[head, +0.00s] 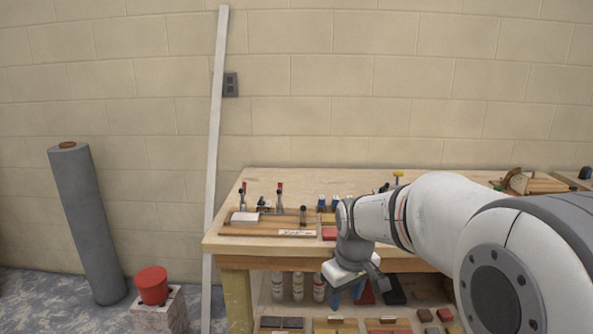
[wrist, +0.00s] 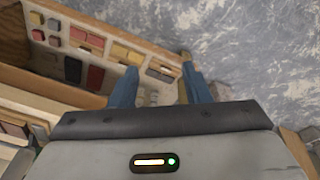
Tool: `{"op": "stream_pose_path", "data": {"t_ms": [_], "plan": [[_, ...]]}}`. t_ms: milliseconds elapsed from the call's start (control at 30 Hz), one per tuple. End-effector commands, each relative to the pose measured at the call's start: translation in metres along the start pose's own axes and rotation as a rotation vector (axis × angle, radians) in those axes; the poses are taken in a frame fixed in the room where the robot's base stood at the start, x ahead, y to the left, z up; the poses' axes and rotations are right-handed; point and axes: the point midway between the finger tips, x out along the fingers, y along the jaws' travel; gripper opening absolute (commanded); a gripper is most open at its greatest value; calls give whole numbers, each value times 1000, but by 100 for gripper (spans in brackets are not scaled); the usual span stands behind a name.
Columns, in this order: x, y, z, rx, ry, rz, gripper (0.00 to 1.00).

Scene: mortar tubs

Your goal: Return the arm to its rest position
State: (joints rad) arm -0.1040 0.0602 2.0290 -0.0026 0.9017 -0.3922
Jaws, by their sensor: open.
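My arm reaches in from the right in the head view, with my gripper (head: 360,290) hanging in front of the workbench's front edge. In the wrist view my gripper (wrist: 158,88) shows two blue fingers spread apart with nothing between them. Beyond the fingers lie the bench's lower shelf and the floor. The fingers are partly hidden in the head view.
The wooden workbench (head: 222,243) holds tools and small blocks. Bottles (head: 297,287) and trays stand on its lower shelf. A red tub (head: 152,285) sits on a block (head: 160,315) at left, near a grey roll (head: 88,225). A pale plank (head: 214,130) leans on the wall.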

Motion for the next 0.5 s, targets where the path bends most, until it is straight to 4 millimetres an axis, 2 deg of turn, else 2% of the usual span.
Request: {"op": "stream_pose_path", "data": {"t_ms": [33, 200, 333, 500], "plan": [[-33, -2, 19, 52, 10, 6, 43], [-86, -16, 81, 230, 34, 20, 43], [-111, -28, 124, 352, 49, 27, 43], [-124, -39, 159, 457, 63, 32, 43]]}}
